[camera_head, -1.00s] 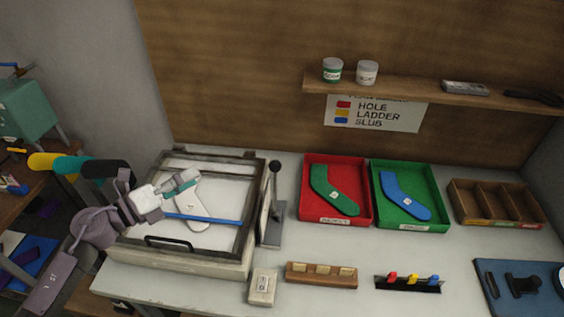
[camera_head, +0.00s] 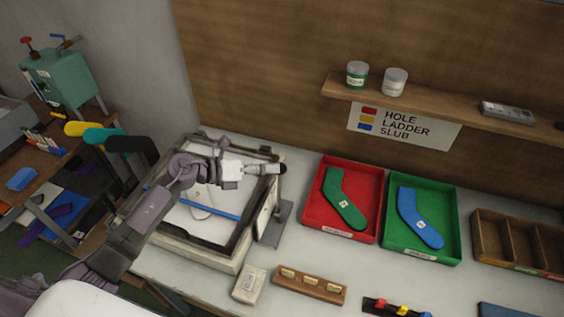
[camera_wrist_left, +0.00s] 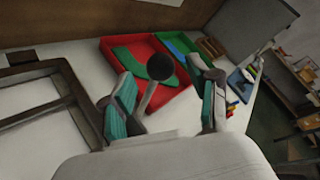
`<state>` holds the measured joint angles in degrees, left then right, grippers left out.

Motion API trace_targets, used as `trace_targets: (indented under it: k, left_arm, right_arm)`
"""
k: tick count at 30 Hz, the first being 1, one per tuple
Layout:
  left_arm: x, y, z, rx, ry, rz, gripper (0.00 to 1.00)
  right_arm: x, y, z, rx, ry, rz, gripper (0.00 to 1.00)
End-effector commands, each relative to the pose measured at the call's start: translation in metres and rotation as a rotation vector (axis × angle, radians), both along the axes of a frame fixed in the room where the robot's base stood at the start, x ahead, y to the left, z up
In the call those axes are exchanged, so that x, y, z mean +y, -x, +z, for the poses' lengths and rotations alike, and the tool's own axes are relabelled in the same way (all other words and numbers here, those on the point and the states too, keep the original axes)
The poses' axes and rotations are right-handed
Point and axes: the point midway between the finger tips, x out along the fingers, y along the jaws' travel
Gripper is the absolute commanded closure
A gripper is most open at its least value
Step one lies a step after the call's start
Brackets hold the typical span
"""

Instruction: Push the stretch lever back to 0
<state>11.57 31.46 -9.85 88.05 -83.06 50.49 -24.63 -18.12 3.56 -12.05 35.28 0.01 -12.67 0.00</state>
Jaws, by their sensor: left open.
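The stretch lever stands at the right side of the framed stretching board (camera_head: 240,238); its upright scale plate (camera_head: 264,214) and grey base (camera_head: 283,225) show in the head view. Its black knob (camera_wrist_left: 160,66) and grey shaft (camera_wrist_left: 148,97) show in the left wrist view. My left gripper (camera_head: 264,169) reaches over the board from the left and is at the lever's top. In the left wrist view its teal-padded fingers are open, one on each side of the lever, with gaps visible. The scale reading is too small to tell. My right gripper is not in view.
A red tray (camera_head: 313,213) and a green tray (camera_head: 393,240), each holding a sock, stand to the right. A white box (camera_head: 249,284) and a wooden block (camera_head: 309,284) stand in front.

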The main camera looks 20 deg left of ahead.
Motion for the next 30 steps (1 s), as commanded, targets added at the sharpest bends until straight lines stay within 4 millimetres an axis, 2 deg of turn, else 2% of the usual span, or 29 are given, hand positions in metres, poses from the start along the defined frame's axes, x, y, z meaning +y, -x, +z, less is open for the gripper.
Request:
trace_targets:
  k: [3,8,13,20,30]
  left_arm:
    - [-0.017,-0.012,-0.003,0.0,0.003,0.0,0.39]
    - [-0.03,-0.022,-0.01,0.0,0.001,0.001,0.39]
    - [-0.035,-0.025,-0.013,0.001,0.001,0.0,0.39]
    - [-0.035,-0.025,-0.013,0.0,0.0,0.0,0.41]
    - [-0.034,-0.025,-0.013,0.0,-0.001,0.001,0.98]
  right_arm:
    - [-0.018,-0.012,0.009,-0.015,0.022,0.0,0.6]
    - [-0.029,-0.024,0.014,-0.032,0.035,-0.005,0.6]
    - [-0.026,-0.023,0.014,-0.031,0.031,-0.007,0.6]
    - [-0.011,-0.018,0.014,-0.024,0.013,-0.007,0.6]
    - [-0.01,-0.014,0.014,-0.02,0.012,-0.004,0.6]
